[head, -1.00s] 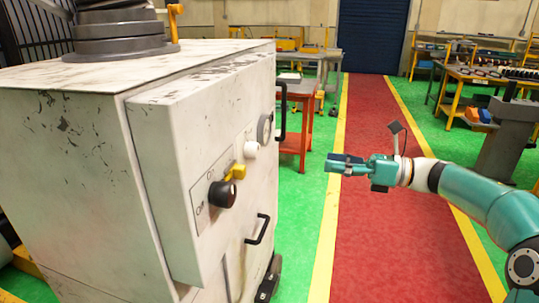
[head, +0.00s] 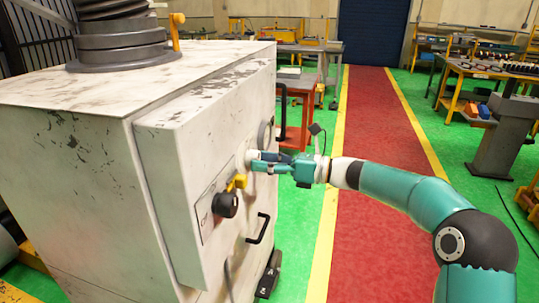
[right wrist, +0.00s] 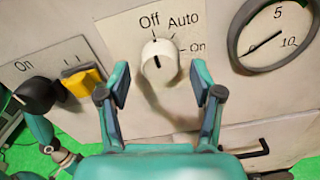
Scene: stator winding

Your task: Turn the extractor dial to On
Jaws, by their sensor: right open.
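The extractor dial is a white round knob (right wrist: 159,60) on the cabinet's front panel, with the labels Off, Auto and On around its upper side. A short dark mark shows on its face; I cannot tell for sure which label it is set to. In the head view the dial (head: 251,156) is partly hidden at my fingertips. My right gripper (head: 264,162) is open and faces the panel. In the right wrist view its two fingers (right wrist: 160,82) stand apart, left and right of the dial, with nothing held.
A black knob (right wrist: 36,95) and a yellow switch (right wrist: 83,80) sit left of the dial. A round gauge (right wrist: 274,38) is to its right, and a black handle (head: 258,229) is below. The red walkway (head: 375,130) beside the cabinet is clear.

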